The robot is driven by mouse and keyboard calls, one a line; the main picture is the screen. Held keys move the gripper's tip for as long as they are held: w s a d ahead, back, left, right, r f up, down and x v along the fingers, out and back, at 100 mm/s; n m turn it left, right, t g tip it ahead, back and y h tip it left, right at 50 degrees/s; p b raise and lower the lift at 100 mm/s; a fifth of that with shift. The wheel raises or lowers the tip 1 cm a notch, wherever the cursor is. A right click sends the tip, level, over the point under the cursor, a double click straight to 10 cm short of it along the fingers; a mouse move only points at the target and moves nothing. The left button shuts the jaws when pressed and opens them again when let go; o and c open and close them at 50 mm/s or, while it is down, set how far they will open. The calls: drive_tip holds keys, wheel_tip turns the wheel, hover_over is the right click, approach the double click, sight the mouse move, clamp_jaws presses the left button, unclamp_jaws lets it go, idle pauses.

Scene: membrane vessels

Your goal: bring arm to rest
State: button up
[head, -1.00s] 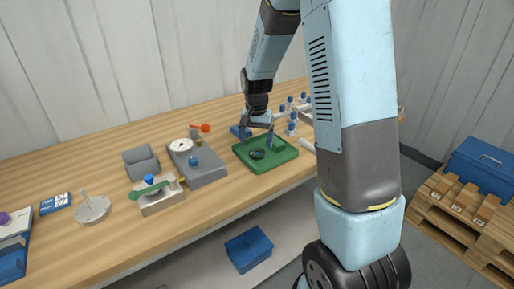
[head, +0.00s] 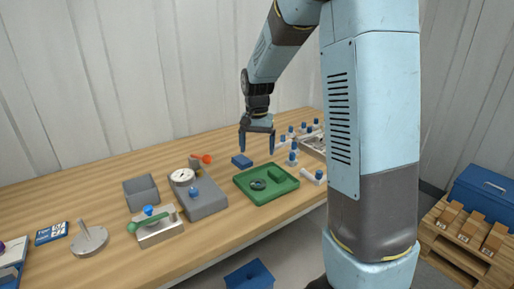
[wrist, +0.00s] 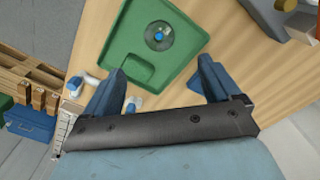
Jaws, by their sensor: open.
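My gripper (head: 257,148) hangs above the back part of the wooden bench, fingers pointing down. Its two blue fingers are spread and nothing is between them. In the wrist view my gripper (wrist: 160,85) also shows open and empty. The green tray (head: 284,190) lies on the bench in front of and below the gripper, apart from it.
A blue block (head: 241,161) lies behind the tray. Several blue-capped vials (head: 293,157) stand to its right. A pallet (head: 465,240) with a blue crate is at far right.

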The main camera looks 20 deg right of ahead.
drive_tip(key=s+d+r+n+t, duration=0.1)
drive_tip(key=s+r+n+t, duration=0.15)
drive_tip(key=s+r, duration=0.95)
drive_tip(key=s+r+n+t, duration=0.1)
drive_tip(key=s+n+t, duration=0.2)
drive_tip(key=s, duration=1.3)
drive_tip(key=shift+d+r, duration=0.4)
drive_tip(key=shift+d, duration=0.05)
